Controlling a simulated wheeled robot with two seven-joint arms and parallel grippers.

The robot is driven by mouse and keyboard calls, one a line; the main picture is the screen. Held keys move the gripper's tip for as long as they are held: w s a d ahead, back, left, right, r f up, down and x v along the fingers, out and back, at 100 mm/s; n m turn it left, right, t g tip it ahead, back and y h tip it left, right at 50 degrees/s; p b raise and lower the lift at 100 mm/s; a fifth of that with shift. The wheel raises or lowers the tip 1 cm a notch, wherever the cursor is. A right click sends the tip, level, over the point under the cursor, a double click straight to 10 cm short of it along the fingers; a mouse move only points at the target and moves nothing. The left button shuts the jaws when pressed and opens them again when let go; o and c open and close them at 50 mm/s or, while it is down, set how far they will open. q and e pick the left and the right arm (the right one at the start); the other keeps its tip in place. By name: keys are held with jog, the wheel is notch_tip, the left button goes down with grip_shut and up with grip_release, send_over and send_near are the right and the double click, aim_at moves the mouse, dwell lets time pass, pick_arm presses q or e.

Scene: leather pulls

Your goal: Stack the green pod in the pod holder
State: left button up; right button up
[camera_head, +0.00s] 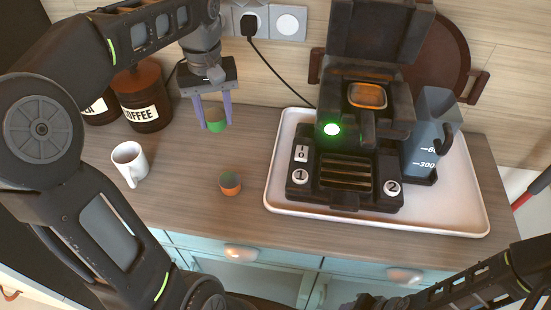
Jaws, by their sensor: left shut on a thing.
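My left gripper (215,120) points down over the left part of the counter. It is shut on the green pod (216,126), which sits between its two purple-grey fingers. Whether the pod touches the counter I cannot tell. The black coffee machine (350,155) stands on the white tray with its lid up. An orange-rimmed opening (367,95) in its top, with a handle in front, looks like the pod holder. It is to the right of my left gripper and apart from it. Part of my right arm shows at the bottom right; its gripper is out of view.
An orange pod (230,184) stands on the counter in front of the left gripper. A white mug (130,163) and brown coffee jar (142,97) are to the left. A water tank (428,130) stands on the tray (455,215). A black cord hangs from the wall socket.

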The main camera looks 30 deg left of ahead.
pick_arm(q)
jog(key=shift+s, duration=0.15)
send_over(222, 156)
jog(key=shift+f, duration=3.15)
jog(key=shift+f, duration=1.9)
jog(key=shift+f, duration=0.1)
jog(key=o, duration=1.3)
